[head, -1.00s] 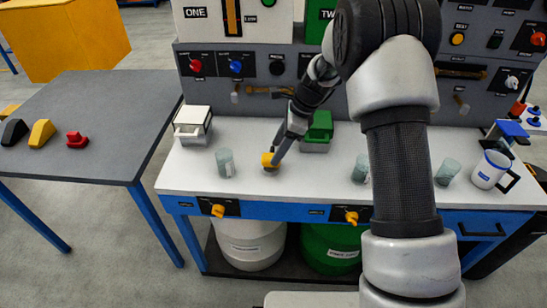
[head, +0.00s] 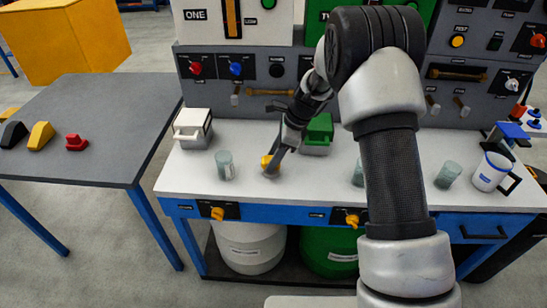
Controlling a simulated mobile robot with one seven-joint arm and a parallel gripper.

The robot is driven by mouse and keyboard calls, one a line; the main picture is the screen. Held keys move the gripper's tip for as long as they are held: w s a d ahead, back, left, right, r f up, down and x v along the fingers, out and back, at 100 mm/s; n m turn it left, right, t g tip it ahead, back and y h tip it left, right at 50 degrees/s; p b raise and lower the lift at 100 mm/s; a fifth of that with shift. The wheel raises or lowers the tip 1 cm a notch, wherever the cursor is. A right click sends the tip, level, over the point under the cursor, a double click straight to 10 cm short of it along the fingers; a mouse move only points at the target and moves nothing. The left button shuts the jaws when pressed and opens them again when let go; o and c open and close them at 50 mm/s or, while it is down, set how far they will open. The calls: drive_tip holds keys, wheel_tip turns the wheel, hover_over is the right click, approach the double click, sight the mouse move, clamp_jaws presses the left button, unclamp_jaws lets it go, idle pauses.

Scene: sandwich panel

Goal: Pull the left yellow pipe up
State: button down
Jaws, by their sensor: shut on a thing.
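A small yellow piece (head: 266,161) shows at the fingers of my gripper (head: 272,166), just above the white worktop. My gripper points down and is shut on this piece, with its fingers covering much of it. I cannot make out the piece's full shape or whether it is clear of the worktop. Another yellow bit (head: 359,163) shows by a grey-green cup, partly hidden by my arm.
Grey-green cups (head: 225,166) stand on the worktop (head: 195,178). A white box (head: 192,128) and a green box (head: 318,132) stand behind. A white mug (head: 491,172) is at right. The panel with knobs rises at the back.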

wheel_tip(320, 180, up, 9)
drive_tip(key=p, duration=0.7)
drive_tip(key=shift+r, duration=0.1)
drive_tip(key=shift+w, duration=0.1)
drive_tip(key=c, duration=1.1)
unclamp_jaws()
drive_tip(key=p+v, duration=0.1)
drive_tip(key=v, duration=1.6)
drive_tip(key=shift+d+r+p, duration=0.1)
drive_tip(key=shift+r+p, duration=0.1)
drive_tip(key=shift+p, duration=0.1)
